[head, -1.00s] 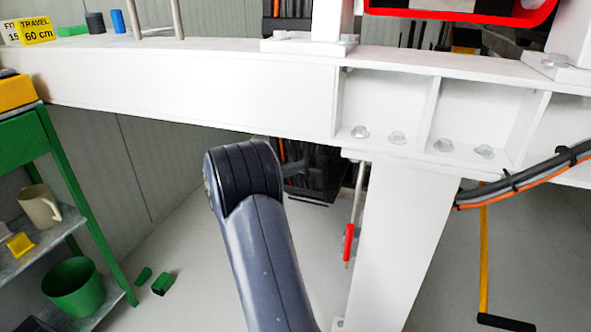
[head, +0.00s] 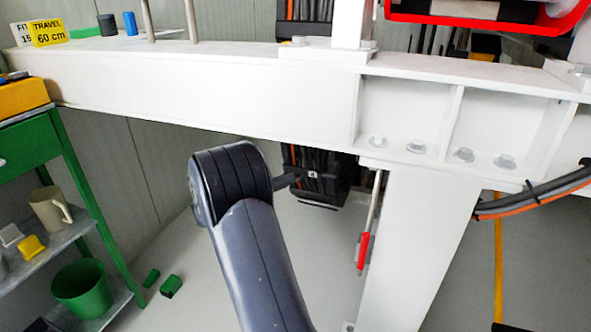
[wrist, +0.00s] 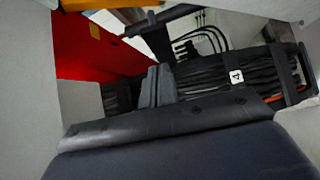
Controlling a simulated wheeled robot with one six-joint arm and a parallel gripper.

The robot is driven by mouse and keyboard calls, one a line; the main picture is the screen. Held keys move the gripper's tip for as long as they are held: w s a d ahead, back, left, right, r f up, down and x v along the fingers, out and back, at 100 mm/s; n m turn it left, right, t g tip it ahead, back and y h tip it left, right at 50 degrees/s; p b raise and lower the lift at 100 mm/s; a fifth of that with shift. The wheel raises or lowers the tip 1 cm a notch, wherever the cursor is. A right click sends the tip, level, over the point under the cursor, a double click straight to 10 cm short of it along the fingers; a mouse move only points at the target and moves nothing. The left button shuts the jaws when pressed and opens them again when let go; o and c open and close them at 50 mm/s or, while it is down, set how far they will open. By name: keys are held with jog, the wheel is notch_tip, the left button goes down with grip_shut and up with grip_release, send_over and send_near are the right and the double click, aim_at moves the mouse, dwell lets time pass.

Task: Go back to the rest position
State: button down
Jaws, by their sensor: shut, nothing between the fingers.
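My gripper (wrist: 157,84) shows in the wrist view as two grey fingers pressed together, with nothing between them. Behind and to the right of it is a black ribbed bundle (wrist: 215,80) with a white tag marked 4. In the head view my dark grey arm rises from the bottom centre, bent at a joint below the white beam. A small dark part reaches right from that joint. My gripper cannot be made out there.
A white beam (head: 210,95) crosses above my arm, and a white post (head: 420,250) stands to its right. A green shelf unit (head: 85,190) holds a beige mug (head: 48,208) and a green bucket (head: 80,288). Small green blocks (head: 170,286) lie on the floor. A red-handled rod (head: 363,250) hangs by the post.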

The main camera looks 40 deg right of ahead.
jog(key=a, duration=0.1)
jog(key=s+a, duration=0.1)
jog(key=a, duration=0.1)
jog(key=a+f+p, duration=0.1)
jog(key=a, duration=0.1)
jog(key=shift+s, duration=0.3)
